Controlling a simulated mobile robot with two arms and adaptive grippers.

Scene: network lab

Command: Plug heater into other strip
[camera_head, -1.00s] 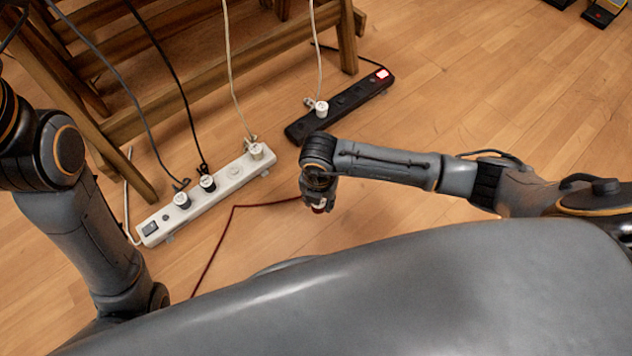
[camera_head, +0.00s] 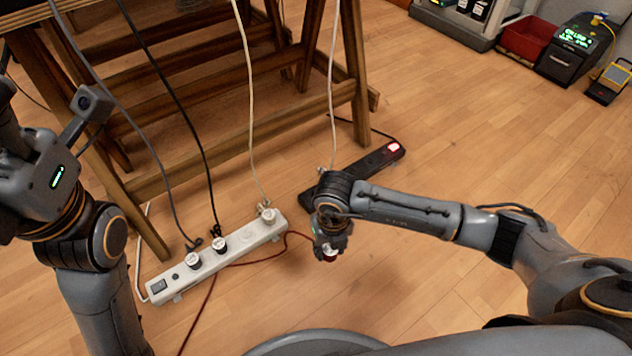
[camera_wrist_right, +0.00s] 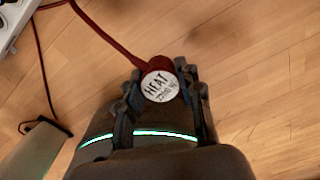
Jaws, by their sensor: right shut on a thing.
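My right gripper (camera_head: 331,250) is shut on the heater plug (camera_wrist_right: 160,86), above the floor. The plug is red with a white round face marked HEAT, and it sits between both fingertips (camera_wrist_right: 164,95) in the wrist view. Its red cord (camera_wrist_right: 105,32) trails to the floor and runs behind the white strip. The white power strip (camera_head: 230,246) lies left of the gripper with several plugs in it. The black power strip (camera_head: 372,163) with a lit red switch lies beyond my right wrist, which hides part of it. My left gripper's housing (camera_head: 57,178) shows at the left edge; its fingers do not show.
A wooden trestle (camera_head: 240,95) stands behind the strips, with several cords hanging from above. A red bin (camera_head: 527,38) and dark devices (camera_head: 575,50) stand at the far right. The wood floor (camera_head: 480,150) between is clear.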

